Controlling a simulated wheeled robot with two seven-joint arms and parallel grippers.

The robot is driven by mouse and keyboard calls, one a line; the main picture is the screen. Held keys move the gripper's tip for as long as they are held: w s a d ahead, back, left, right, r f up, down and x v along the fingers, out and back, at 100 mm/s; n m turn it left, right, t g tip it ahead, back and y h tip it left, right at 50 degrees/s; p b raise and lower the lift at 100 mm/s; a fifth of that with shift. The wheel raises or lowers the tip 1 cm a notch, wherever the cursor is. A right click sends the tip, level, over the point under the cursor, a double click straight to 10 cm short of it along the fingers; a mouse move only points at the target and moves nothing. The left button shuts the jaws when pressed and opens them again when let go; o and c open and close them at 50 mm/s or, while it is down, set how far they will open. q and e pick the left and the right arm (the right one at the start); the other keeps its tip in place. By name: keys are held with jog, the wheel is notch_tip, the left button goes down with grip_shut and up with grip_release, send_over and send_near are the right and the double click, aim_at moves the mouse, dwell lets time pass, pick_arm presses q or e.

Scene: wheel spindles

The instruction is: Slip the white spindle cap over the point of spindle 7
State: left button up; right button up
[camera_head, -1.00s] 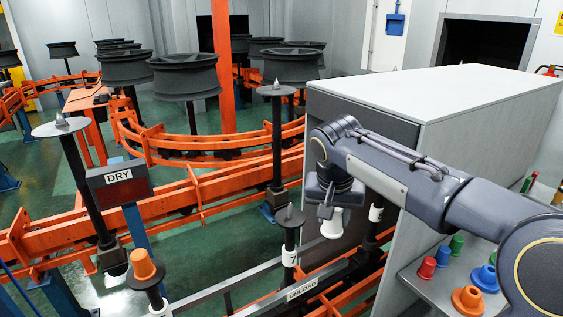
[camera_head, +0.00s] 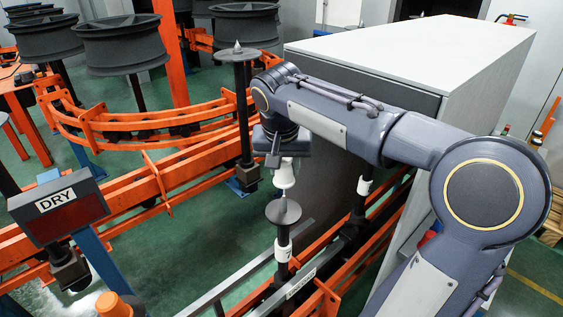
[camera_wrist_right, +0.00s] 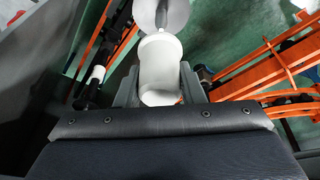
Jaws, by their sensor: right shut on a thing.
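The white spindle cap (camera_head: 285,174) is gripped in my right gripper (camera_head: 284,158), upright with its wide end down. Spindle 7 (camera_head: 284,252), with its number on a white band, stands directly below it in the head view. Its grey disc (camera_head: 283,211) is just under the cap's lower end, and the point rises from the disc close to that end. In the wrist view the cap (camera_wrist_right: 160,62) sits between the fingers, and the disc (camera_wrist_right: 181,14) shows past its far end. I cannot tell whether the point has entered the cap. My left gripper is out of view.
A big grey cabinet (camera_head: 400,45) stands right behind my right arm. Another spindle with a white band (camera_head: 364,186) stands right of spindle 7. A bare spindle (camera_head: 240,110) stands behind.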

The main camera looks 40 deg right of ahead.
aim_at(284, 196)
jog(key=shift+f+b, duration=1.65)
jog(key=shift+f, duration=0.35)
jog(key=shift+f+b, duration=1.2)
jog(key=shift+f, duration=0.45)
jog(key=shift+f+b, duration=0.75)
jog(key=shift+f, duration=0.25)
jog(key=o, duration=1)
jog(key=shift+o, duration=0.2)
